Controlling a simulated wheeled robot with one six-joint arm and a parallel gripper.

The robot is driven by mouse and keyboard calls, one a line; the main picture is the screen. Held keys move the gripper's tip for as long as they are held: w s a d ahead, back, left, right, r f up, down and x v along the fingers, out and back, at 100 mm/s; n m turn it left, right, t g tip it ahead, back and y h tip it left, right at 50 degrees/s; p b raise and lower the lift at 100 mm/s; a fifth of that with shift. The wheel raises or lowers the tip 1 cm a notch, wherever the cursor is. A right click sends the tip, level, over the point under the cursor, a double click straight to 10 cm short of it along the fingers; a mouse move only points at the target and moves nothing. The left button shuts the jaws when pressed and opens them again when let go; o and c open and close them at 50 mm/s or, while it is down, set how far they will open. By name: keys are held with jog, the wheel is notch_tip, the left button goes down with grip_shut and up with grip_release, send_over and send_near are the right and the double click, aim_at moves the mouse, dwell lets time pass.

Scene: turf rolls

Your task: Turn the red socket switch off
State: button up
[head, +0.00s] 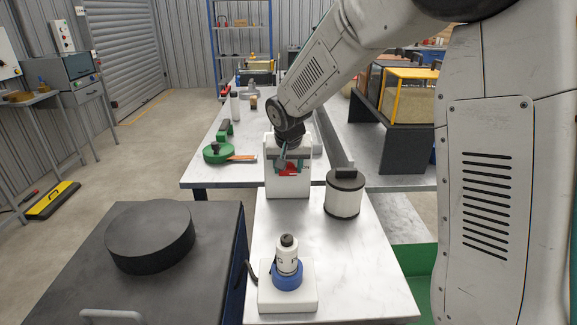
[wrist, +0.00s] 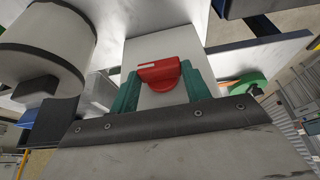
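The red socket switch (head: 288,169) is on the front face of a white box (head: 287,188) standing on the light table. In the wrist view the red switch (wrist: 160,71) shows as a round knob with a raised bar lying roughly crosswise, on the box's white face (wrist: 165,45). My gripper (head: 290,155) is at the box, partly covering the switch in the head view. In the wrist view my gripper's green fingers (wrist: 160,85) are apart, one on each side of the knob. The gripper looks open; I cannot tell whether either finger touches the knob.
A white canister with a dark lid (head: 344,195) stands close right of the box. A black disc (head: 150,236) lies on the dark table at left. A green tool (head: 218,152) lies farther back.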

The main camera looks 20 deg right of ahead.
jog(key=shift+a+h, duration=0.15)
jog(key=shift+h, duration=0.15)
jog(key=shift+o, duration=0.2)
jog(key=h, duration=0.1)
jog(key=a+n+g+h, duration=0.1)
jog(key=h, duration=0.1)
jog(key=shift+w+f, duration=0.15)
jog(key=shift+w, duration=0.05)
jog(key=h, duration=0.3)
jog(key=n+g+h, duration=0.1)
jog(key=h, duration=0.1)
jog(key=shift+w+a+f, duration=0.15)
jog(key=shift+a+f, duration=0.25)
jog(key=shift+c, duration=0.2)
jog(key=h, duration=0.2)
jog(key=f+n+h, duration=0.1)
jog(key=h, duration=0.1)
jog(key=shift+a+g+h, duration=0.2)
jog(key=shift+g+h, duration=0.1)
jog(key=shift+f+n+h, duration=0.15)
jog(key=shift+n+h, duration=0.2)
jog(key=shift+h, duration=0.5)
jog(key=shift+f+n+h, duration=0.15)
jog(key=shift+n+h, duration=0.2)
jog(key=shift+h, duration=0.5)
jog(key=shift+o, duration=0.2)
jog(key=o, duration=1)
jog(key=shift+c, duration=0.2)
